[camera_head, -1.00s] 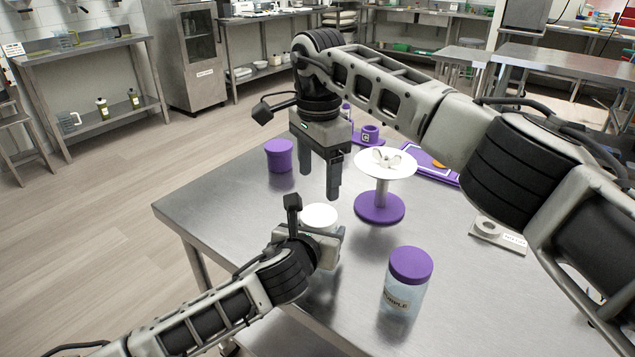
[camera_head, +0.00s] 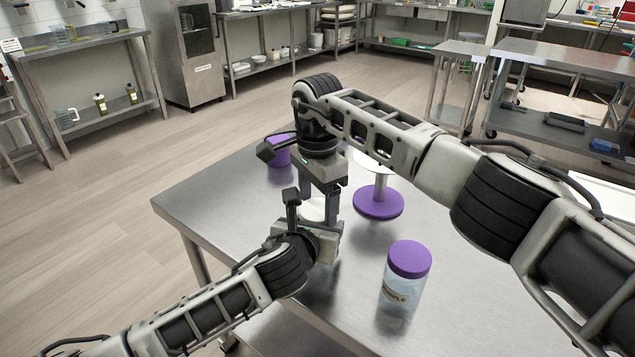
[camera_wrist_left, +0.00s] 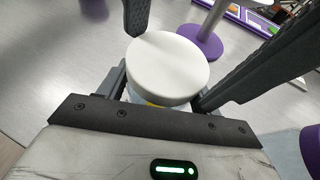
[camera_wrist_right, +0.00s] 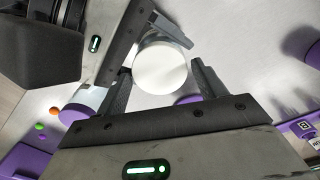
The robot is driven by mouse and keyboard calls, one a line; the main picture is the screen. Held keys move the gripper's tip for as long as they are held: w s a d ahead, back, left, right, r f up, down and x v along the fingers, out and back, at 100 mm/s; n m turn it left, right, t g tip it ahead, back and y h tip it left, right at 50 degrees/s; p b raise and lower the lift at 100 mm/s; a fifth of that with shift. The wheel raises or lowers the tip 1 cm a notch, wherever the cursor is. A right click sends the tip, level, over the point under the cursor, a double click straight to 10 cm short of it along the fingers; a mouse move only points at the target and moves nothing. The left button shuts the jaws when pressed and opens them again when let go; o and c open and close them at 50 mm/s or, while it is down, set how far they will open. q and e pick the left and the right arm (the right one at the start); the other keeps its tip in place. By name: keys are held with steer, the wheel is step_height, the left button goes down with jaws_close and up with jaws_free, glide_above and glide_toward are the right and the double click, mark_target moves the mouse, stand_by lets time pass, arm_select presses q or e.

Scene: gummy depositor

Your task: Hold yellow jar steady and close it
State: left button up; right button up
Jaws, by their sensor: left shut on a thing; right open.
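A jar with a round white lid (camera_wrist_left: 167,65) stands on the table. My left gripper (camera_head: 320,240) is shut around the jar below the lid. My right gripper (camera_head: 332,205) is directly above the jar, pointing down. Its open fingers sit on either side of the lid (camera_wrist_right: 160,68) in the right wrist view, with gaps visible. The lid appears to rest level on the jar. Whether it is fastened I cannot tell.
A purple-lidded jar (camera_head: 408,262) stands at the front right of the steel table (camera_head: 220,205). A stand with a purple base (camera_head: 378,203) is just behind the grippers, partly covered by my right arm. A purple container (camera_head: 279,151) is at the back left. The left table corner is clear.

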steer(key=shift+f, duration=0.3)
steer(key=c, duration=0.8)
steer(key=o, duration=1.1)
steer(key=shift+r, duration=2.35)
steer(key=shift+o, duration=0.3)
